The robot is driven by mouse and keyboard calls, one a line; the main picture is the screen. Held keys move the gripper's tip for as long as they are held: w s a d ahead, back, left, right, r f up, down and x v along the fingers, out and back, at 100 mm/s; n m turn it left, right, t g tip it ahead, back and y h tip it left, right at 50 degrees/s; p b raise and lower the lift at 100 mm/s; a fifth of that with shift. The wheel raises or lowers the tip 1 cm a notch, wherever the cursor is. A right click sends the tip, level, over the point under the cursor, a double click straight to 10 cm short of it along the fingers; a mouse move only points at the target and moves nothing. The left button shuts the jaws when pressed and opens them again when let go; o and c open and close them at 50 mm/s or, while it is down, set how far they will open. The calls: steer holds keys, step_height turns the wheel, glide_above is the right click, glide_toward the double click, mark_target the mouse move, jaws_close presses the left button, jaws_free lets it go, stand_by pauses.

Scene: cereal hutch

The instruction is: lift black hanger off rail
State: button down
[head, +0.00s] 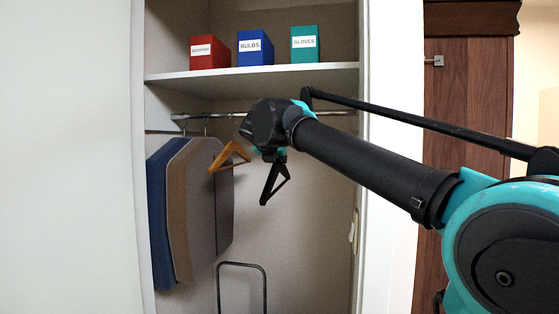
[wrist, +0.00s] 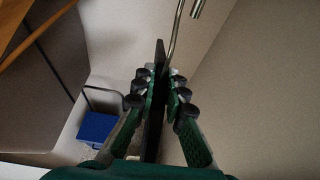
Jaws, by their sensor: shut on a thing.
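The black hanger (head: 275,184) hangs below my gripper in the closet in the head view, right of a wooden hanger (head: 228,157). In the wrist view my gripper (wrist: 157,88) is shut on the black hanger (wrist: 154,120), seen edge-on between the two fingers. Its thin metal hook (wrist: 174,45) rises past the fingertips to the top edge. The metal rail (head: 330,113) runs under the shelf. My arm covers part of the rail and the hook's top in the head view, so I cannot tell whether the hook touches the rail.
Dark garments (head: 190,205) hang at the left of the closet. The shelf (head: 255,75) above holds red (head: 209,52), blue (head: 255,48) and teal (head: 304,44) boxes. A black metal frame (head: 242,266) stands below. The space right of the hanger is clear.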

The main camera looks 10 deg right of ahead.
steer(key=shift+s+a, duration=0.7)
steer(key=shift+s, duration=1.45)
steer(key=shift+s+a, duration=0.75)
steer(key=shift+s, duration=1.45)
steer(key=shift+s+a, duration=0.7)
steer(key=shift+s, duration=1.45)
steer(key=shift+s+a, duration=0.1)
steer(key=shift+s, duration=0.4)
